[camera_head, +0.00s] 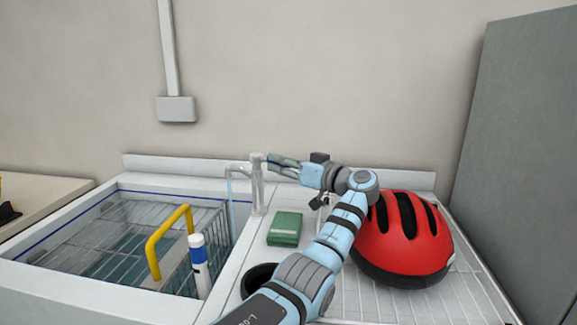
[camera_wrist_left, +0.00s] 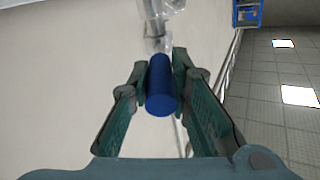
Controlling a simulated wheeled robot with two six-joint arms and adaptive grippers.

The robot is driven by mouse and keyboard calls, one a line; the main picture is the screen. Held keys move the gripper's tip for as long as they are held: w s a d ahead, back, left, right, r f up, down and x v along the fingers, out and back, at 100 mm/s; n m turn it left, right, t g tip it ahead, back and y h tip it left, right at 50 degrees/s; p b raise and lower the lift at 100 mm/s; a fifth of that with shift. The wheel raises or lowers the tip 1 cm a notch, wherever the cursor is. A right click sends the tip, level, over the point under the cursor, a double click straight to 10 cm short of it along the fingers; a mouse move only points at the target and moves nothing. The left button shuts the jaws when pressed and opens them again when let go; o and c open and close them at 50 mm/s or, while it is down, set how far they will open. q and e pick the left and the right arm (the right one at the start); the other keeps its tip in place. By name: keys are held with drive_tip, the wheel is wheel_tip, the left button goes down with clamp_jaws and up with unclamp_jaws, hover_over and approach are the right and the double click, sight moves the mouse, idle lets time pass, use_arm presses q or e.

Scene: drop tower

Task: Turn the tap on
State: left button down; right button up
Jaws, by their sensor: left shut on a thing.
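The tap (camera_head: 257,190) is a pale upright post behind the right edge of the sink, with a spout reaching left over the basin. A thin pale-blue column, which looks like water, hangs below the spout. My left gripper (camera_head: 273,162) is at the top of the tap, coming from the right. In the left wrist view the tap's blue handle (camera_wrist_left: 161,92) is a short cylinder between the two green-padded fingers, and the gripper is shut on it. The clear tap body (camera_wrist_left: 160,12) shows beyond it. My right gripper is not in view.
The sink (camera_head: 60,208) holds a wire rack, a yellow handle (camera_head: 153,258) and a blue-and-white cylinder (camera_head: 199,268). A green block (camera_head: 285,229), a dark round thing (camera_head: 256,279) and a red helmet (camera_head: 402,245) lie on the right counter, near my left arm.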

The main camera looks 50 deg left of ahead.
use_arm(q)
drive_tip(key=shift+f, duration=0.1)
drive_tip(key=c, duration=1.5)
unclamp_jaws()
drive_tip(key=shift+a, duration=0.1)
drive_tip(key=shift+o, duration=0.2)
wheel_tip(320, 180, up, 10)
drive_tip(key=shift+r, duration=0.1)
